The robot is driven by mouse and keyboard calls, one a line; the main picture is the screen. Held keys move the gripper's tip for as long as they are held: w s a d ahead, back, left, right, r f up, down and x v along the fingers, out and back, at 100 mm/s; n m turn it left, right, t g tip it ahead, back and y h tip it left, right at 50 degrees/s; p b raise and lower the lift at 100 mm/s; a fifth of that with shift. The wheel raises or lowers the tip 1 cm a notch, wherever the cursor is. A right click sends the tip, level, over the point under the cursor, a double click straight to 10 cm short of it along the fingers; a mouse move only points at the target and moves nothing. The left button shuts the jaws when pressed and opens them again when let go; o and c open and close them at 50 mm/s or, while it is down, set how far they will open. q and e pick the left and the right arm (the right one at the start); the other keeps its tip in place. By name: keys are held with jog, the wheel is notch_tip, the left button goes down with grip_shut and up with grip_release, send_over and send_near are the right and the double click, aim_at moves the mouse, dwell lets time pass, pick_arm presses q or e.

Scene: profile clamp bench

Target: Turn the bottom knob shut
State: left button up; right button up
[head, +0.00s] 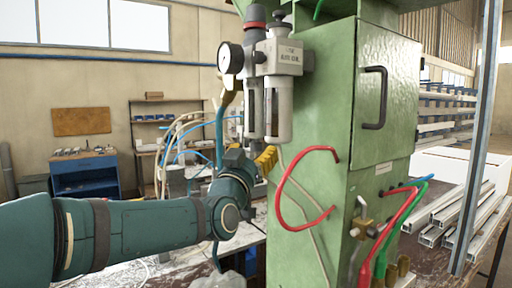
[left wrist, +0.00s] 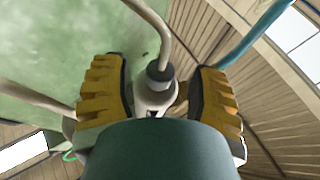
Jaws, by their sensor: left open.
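The filter-regulator unit (head: 283,58) is fixed to the green cabinet, with two pale bowls (head: 279,110) hanging down. My left gripper (head: 266,158) is just below the bowls, its yellow fingers beside the cabinet. In the left wrist view the gripper (left wrist: 163,92) is open, with one finger on each side of a dark grey round knob-like piece (left wrist: 160,73). A beige tube meets this piece, and a pale part lies behind it. I cannot tell whether the fingers touch anything. In the head view the bottom knob is not discernible behind the gripper. My right gripper is out of view.
The green cabinet (head: 335,130) stands close beside the gripper. A red hose (head: 283,205) loops from its front. A round gauge (head: 230,58) and a blue hose (head: 219,130) are near my arm. Metal profiles (head: 455,222) lie at the right.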

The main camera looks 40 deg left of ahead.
pick_arm(q)
jog(key=shift+x, duration=0.8)
grip_shut()
jog(key=shift+n+g+y, duration=0.3)
jog(key=shift+n+y, duration=0.2)
jog(key=shift+y, duration=0.5)
jog(key=shift+r+n+g+y, duration=0.1)
jog(key=shift+n+g+y, duration=0.45)
jog(key=shift+y, duration=0.45)
